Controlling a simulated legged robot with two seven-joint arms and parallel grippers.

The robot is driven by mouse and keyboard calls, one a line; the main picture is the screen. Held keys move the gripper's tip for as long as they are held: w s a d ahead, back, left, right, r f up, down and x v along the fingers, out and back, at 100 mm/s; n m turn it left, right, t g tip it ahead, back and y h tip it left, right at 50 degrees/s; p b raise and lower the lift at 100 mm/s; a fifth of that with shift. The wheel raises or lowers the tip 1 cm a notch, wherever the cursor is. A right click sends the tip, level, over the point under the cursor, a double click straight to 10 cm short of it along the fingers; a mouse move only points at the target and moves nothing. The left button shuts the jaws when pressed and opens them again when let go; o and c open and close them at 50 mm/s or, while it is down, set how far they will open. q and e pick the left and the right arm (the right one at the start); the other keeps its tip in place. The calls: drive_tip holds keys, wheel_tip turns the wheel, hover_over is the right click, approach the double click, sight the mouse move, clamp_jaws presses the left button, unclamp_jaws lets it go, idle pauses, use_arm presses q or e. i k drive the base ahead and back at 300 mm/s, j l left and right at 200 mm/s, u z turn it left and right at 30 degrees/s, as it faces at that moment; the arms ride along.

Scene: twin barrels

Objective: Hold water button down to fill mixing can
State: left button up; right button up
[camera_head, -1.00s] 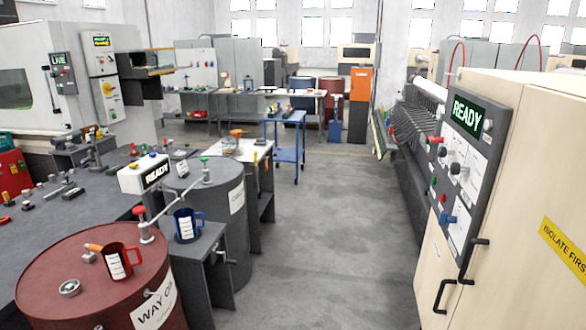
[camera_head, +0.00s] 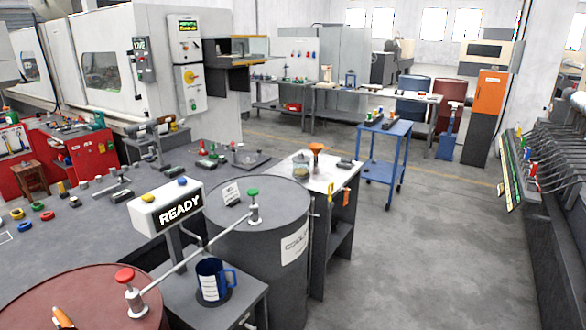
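A white control box (camera_head: 168,206) with a black "READY" display stands on a grey post between the two barrels. It has a yellow button (camera_head: 147,198) and a blue button (camera_head: 182,182) on top; neither is labelled legibly. A blue mixing can (camera_head: 212,280) with a handle and white scale stands upright on a small grey stand (camera_head: 249,292), beneath a thin pipe (camera_head: 190,258) joining the barrel taps. The can's inside is too dark to judge.
A red-brown barrel (camera_head: 95,300) with a red-topped tap (camera_head: 125,276) is at front left. A grey coolant barrel (camera_head: 262,222) with a green-topped tap (camera_head: 253,194) stands behind the can. A workbench (camera_head: 60,255) with small parts lies left. The floor (camera_head: 420,260) at right is clear.

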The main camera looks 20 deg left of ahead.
sight(181, 181)
drive_tip(key=i+l+u, duration=0.2)
drive_tip(key=i+u, duration=0.3)
drive_tip(key=i+l+u, duration=0.95)
drive_tip(key=k+j, duration=0.05)
drive_tip(key=j, duration=0.05)
